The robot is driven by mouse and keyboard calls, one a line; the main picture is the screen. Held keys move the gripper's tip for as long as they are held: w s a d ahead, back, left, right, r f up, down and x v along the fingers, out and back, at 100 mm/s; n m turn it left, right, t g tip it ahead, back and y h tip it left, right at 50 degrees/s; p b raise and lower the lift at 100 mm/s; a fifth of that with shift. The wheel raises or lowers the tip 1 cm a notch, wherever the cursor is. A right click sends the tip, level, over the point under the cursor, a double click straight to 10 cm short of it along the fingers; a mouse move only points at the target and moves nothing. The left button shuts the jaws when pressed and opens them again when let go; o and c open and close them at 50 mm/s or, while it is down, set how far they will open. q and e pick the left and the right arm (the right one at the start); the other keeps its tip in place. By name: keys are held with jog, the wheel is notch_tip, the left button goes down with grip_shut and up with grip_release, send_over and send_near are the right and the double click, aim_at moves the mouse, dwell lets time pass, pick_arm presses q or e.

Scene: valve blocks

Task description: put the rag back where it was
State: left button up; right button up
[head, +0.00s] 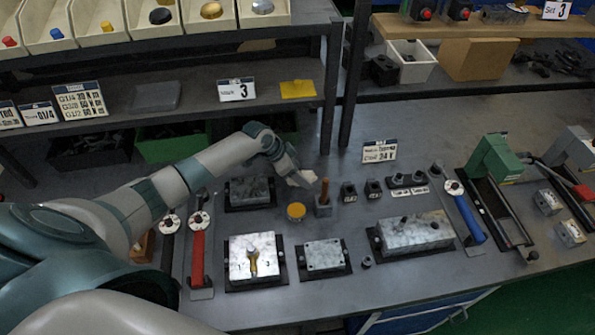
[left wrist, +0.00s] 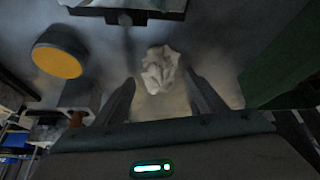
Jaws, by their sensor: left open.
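The rag (head: 302,178) is a crumpled whitish cloth on the grey workbench in the head view. In the left wrist view the rag (left wrist: 160,70) lies ahead of my left gripper, around the gap between the fingertips. My left gripper (head: 290,170) reaches in from the left, just over the rag, and is partly hidden by its own wrist. In the left wrist view the left gripper (left wrist: 163,88) has its two dark fingers apart. Whether the fingers touch the rag cannot be told. My right gripper is not in view.
A yellow-topped round tin (head: 296,211) and a wooden-handled block (head: 324,198) stand close to the rag. Metal valve blocks (head: 325,255) sit on dark mats in front. A shelf post (head: 331,90) rises behind. A yellow cloth (head: 298,89) lies on the shelf.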

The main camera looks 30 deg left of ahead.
pick_arm(q)
jog(key=shift+r, duration=0.15)
jog(key=shift+a, duration=0.1)
jog(key=shift+s+a+r, duration=0.25)
jog(key=shift+s+r, duration=0.05)
jog(key=shift+r, duration=0.3)
jog(key=b+v, duration=0.3)
jog(key=v, duration=0.7)
jog(key=shift+r, duration=0.25)
jog(key=shift+s, duration=0.1)
dwell(0.6)
